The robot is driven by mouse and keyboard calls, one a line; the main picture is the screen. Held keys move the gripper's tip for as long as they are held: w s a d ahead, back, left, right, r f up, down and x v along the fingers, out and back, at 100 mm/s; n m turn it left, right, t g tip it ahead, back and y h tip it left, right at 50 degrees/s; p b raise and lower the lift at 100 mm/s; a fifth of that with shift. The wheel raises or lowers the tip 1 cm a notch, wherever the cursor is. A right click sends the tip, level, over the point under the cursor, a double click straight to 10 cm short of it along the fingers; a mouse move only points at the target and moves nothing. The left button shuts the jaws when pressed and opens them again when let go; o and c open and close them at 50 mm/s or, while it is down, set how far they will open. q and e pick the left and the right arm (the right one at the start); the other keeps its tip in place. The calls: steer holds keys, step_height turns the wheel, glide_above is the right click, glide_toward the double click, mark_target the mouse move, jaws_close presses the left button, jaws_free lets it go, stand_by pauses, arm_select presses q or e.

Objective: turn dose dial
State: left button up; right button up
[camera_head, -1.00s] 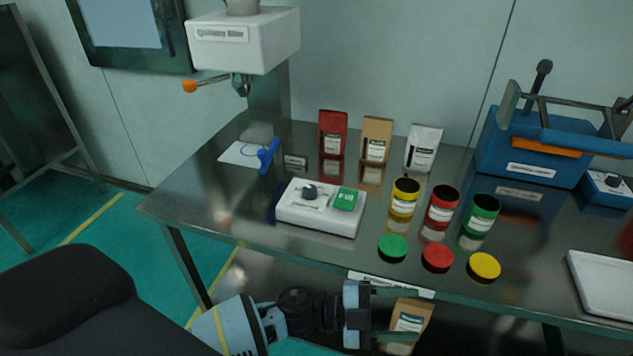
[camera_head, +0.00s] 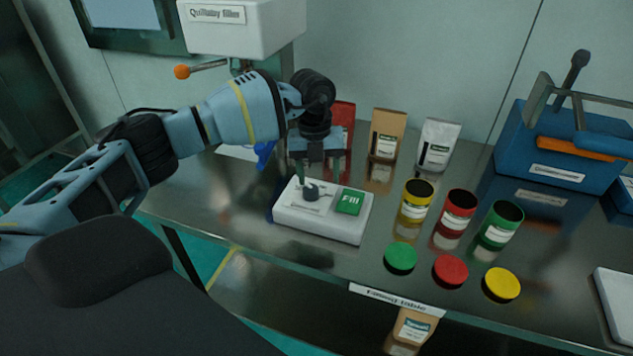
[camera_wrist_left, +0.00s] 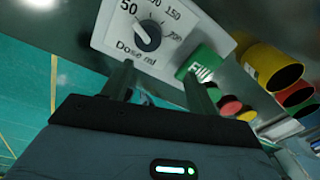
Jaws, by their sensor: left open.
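The dose dial (camera_head: 311,191) is a dark knob on a white control box (camera_head: 322,226) on the metal table, beside a green Fill button (camera_head: 350,201). In the left wrist view the dial (camera_wrist_left: 148,36) sits inside a printed scale with 50 and 150 readable, above the words "Dose ml". The Fill button (camera_wrist_left: 203,66) shows to its right. My left gripper (camera_head: 318,180) points down over the box near the dial. Its two fingers (camera_wrist_left: 157,82) are apart with nothing between them, and the dial lies beyond their tips. Whether a finger touches the box is unclear. My right gripper is not in view.
Open yellow (camera_head: 415,202), red (camera_head: 457,214) and green (camera_head: 500,226) cans stand right of the box, with coloured lids in front. Coffee bags (camera_head: 387,135) stand behind. A white machine (camera_head: 240,28) overhangs at the back left.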

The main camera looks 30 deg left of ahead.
mark_target(311, 188)
arm_select(q)
steer(key=a+r, duration=0.1)
steer(key=a+y, duration=0.1)
steer(key=a, duration=0.1)
steer(key=shift+w+r+n, duration=0.3)
steer(key=shift+w+r, duration=0.1)
steer(key=shift+d+f, duration=0.15)
steer(key=shift+f, duration=3.75)
steer(key=c, duration=1)
